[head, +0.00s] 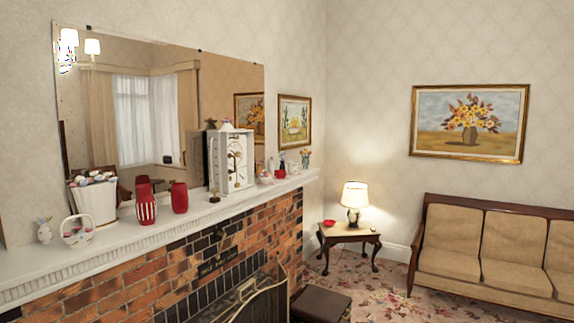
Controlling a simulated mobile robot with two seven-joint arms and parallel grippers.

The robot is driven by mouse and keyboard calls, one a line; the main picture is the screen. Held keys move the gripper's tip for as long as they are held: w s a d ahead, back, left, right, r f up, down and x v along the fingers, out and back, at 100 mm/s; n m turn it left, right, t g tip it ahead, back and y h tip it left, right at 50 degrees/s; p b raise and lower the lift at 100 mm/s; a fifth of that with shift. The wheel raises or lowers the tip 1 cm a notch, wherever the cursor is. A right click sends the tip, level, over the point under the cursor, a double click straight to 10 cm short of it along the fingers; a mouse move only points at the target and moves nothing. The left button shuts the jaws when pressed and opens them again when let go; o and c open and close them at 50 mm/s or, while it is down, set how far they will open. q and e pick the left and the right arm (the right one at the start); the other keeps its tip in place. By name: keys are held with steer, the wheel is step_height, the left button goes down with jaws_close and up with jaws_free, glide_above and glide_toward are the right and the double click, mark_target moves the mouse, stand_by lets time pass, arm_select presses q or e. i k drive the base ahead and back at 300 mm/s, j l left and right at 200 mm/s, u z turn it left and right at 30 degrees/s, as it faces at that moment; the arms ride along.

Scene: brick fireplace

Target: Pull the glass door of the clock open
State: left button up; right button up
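The clock (232,160) stands on the white mantel above the brick fireplace, in the middle left of the head view. It has a white rectangular case with a dial and dark and brass-coloured parts inside. Its front is turned toward the right of the picture. A pale narrow panel shows along its left side; I cannot tell whether this is the glass door or the case. The glass itself is too small to make out. Neither of my grippers is in view.
The mantel (120,238) holds a white basket (95,203), red vases (179,197) and small ornaments. A mirror (90,120) hangs behind. A fire screen (262,300) and dark stool (320,305) stand below. A lamp table (350,234) and sofa (490,250) are farther right.

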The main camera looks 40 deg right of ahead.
mark_target(225, 155)
steer(key=z, duration=1.15)
steer(key=u, duration=0.3)
steer(key=i+l+u, duration=0.3)
steer(key=u, duration=0.15)
steer(key=i+l+u, duration=0.55)
steer(key=l, duration=0.25)
steer(key=i+l, duration=0.25)
steer(key=i+l+u, duration=0.15)
steer(key=l, duration=0.25)
